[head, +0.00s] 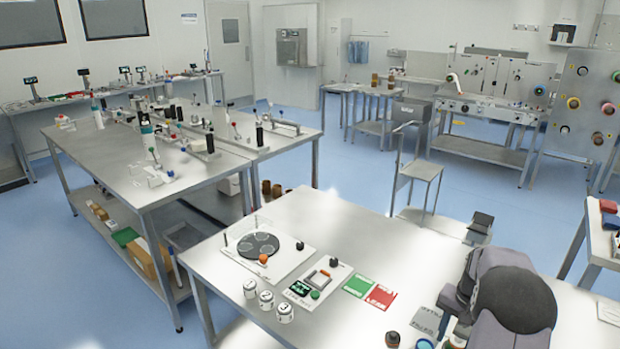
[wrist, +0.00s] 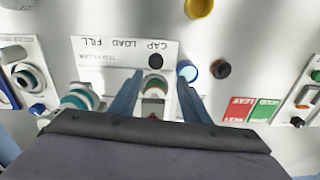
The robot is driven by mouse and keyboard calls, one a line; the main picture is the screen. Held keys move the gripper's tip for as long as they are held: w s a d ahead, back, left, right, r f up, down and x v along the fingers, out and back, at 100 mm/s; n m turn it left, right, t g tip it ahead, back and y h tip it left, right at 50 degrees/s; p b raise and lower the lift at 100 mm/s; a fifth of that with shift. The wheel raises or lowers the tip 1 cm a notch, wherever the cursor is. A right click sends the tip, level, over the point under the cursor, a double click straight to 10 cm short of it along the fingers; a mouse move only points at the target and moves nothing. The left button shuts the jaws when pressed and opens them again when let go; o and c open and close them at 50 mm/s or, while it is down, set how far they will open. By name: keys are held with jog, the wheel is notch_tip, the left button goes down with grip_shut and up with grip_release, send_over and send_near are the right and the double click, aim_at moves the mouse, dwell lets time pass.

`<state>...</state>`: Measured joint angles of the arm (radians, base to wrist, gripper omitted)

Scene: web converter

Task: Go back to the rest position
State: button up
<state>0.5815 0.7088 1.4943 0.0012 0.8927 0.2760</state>
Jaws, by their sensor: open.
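My gripper (wrist: 160,80) shows in the wrist view as two dark blue-grey fingers, spread apart. It is open. Between the fingers, a white holder with a round grey-green part (wrist: 155,84) shows on or above the table; whether a finger touches it I cannot tell. In the head view, my dark arm is at the lower right over the steel table (head: 340,222), and the fingers are hidden there.
A white panel with upside-down lettering (wrist: 105,48), a dark brown round piece (wrist: 221,69), a yellow ring (wrist: 199,8) and red and green cards (wrist: 250,110) surround the gripper. In the head view, a round-plate station (head: 262,246) and white jars (head: 266,301) stand left.

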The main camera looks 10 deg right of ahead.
jog(key=s+a+f, duration=0.2)
jog(key=s, duration=0.1)
jog(key=s+a+f+n+g, duration=0.1)
jog(key=s+a, duration=0.1)
jog(key=s, duration=0.1)
jog(key=s+a+f+n+g+y, duration=0.1)
jog(key=s+a+f, duration=0.1)
jog(key=s, duration=0.1)
jog(key=shift+s+f, duration=0.1)
jog(key=shift+f, duration=0.25)
jog(key=s+a+r+n, duration=0.2)
jog(key=s+a+r, duration=0.1)
jog(key=s+a, duration=0.45)
jog(key=s+a+r+n, duration=0.3)
jog(key=s+a, duration=0.3)
jog(key=a, duration=0.3)
jog(key=w+a+r+n+t, duration=0.1)
jog(key=w+a+r+n, duration=0.2)
jog(key=a+r, duration=0.15)
notch_tip(320, 180, down, 20)
jog(key=b, duration=1.9)
jog(key=shift+a+f+h+b, duration=0.15)
jog(key=shift+h+b, duration=0.15)
jog(key=shift+b, duration=0.05)
jog(key=shift+w, duration=0.1)
